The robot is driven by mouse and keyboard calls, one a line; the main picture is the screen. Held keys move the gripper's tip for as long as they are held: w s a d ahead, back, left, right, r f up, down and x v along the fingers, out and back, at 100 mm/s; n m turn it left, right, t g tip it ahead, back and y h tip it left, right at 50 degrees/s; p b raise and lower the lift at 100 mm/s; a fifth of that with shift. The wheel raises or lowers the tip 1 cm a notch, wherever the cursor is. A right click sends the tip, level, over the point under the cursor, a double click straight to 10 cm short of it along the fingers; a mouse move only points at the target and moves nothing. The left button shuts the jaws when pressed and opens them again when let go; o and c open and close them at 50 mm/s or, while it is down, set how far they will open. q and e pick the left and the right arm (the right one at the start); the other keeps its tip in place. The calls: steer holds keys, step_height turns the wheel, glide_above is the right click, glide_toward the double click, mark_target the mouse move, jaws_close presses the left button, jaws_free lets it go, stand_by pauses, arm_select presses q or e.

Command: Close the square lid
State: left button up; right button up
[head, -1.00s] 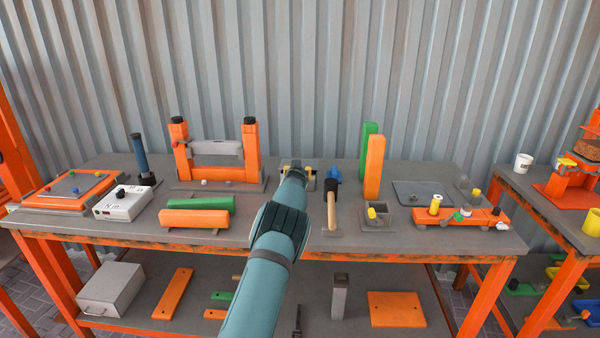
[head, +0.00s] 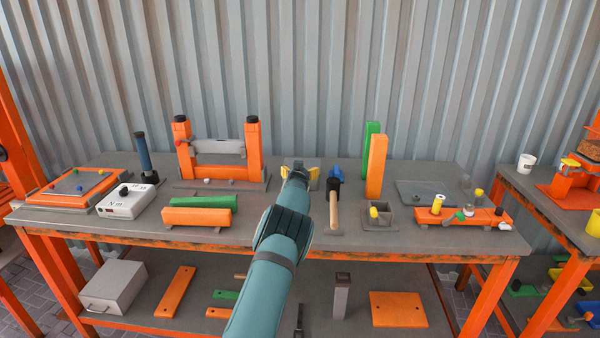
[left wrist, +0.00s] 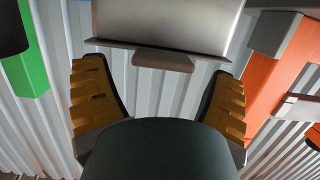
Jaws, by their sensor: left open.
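A grey square lid (left wrist: 168,22) stands raised in front of the corrugated wall, at the top of the left wrist view. A flange and a small grey-brown handle (left wrist: 162,62) run along its edge nearest my fingers. My left gripper (left wrist: 160,80) is open, its yellow-padded fingers on either side of the handle and apart from it. In the head view, my left gripper (head: 300,173) is at the back middle of the table. My arm hides most of the lid and whatever is beneath it. My right gripper is not in view.
An orange frame (head: 252,150) stands left of my gripper. A hammer (head: 333,205), a small grey box (head: 392,216) and upright orange (head: 376,165) and green posts (head: 371,128) stand to the right. The grey table (head: 260,232) has free room at its front.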

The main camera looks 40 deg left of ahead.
arm_select(q)
steer(key=shift+s, duration=0.1)
steer(key=v, duration=1.2)
stand_by(0.6)
